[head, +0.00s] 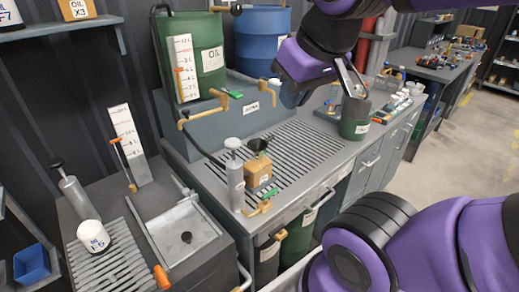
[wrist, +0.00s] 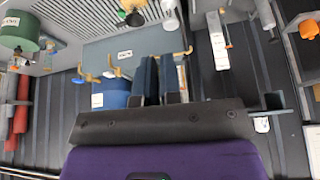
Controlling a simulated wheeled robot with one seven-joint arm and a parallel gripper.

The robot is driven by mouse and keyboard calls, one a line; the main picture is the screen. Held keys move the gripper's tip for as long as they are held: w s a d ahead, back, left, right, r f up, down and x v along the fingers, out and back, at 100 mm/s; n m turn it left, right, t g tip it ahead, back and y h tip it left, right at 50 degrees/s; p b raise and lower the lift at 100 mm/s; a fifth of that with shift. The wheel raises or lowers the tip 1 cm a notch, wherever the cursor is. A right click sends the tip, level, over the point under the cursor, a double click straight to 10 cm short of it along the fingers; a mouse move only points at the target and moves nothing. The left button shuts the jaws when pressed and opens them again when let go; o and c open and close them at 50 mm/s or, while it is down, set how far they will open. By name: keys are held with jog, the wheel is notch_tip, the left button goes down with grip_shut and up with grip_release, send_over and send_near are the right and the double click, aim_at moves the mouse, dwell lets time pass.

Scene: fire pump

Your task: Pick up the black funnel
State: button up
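The black funnel (head: 258,145) sits upright on top of a small brown box-shaped can (head: 257,171) on the slatted grey bench. In the wrist view the funnel (wrist: 135,18) shows near the top edge, left of the fingers. My gripper (head: 289,97) hangs in the air above the bench, behind and to the right of the funnel, apart from it. In the wrist view its two dark blue fingers (wrist: 159,80) are side by side with nothing visible between them.
A grey hand pump (head: 235,176) stands close left of the funnel. Brass taps (head: 265,205) are in front of it. A green container (head: 355,118) stands on the bench to the right. Green (head: 207,62) and blue (head: 262,40) drums stand behind.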

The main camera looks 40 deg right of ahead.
jog(key=o, duration=0.4)
jog(key=shift+w, duration=0.15)
jog(key=shift+c, duration=0.2)
jog(key=o, duration=1.3)
jog(key=shift+n+g, duration=0.6)
jog(key=shift+n, duration=0.3)
jog(key=w, duration=0.2)
jog(key=w+d, duration=0.1)
jog(key=w, duration=0.1)
jog(key=w+f, duration=0.1)
jog(key=w, duration=0.1)
jog(key=shift+d+f, duration=0.1)
jog(key=shift+d, duration=0.1)
jog(key=n+g, duration=0.4)
jog(key=n, duration=0.2)
send_over(256, 144)
jog(key=f, duration=1.8)
jog(key=shift+s+d+f, duration=0.25)
jog(key=shift+s, duration=0.05)
jog(key=shift+n, duration=0.3)
notch_tip(256, 144, down, 6)
jog(key=shift+r, duration=0.15)
jog(key=shift+w+a+f, duration=0.1)
jog(key=shift+w+f, duration=0.05)
jog(key=shift+f, duration=1.2)
jog(key=shift+w+a+f, duration=0.1)
jog(key=shift+w+f, duration=0.05)
jog(key=shift+f, duration=1.2)
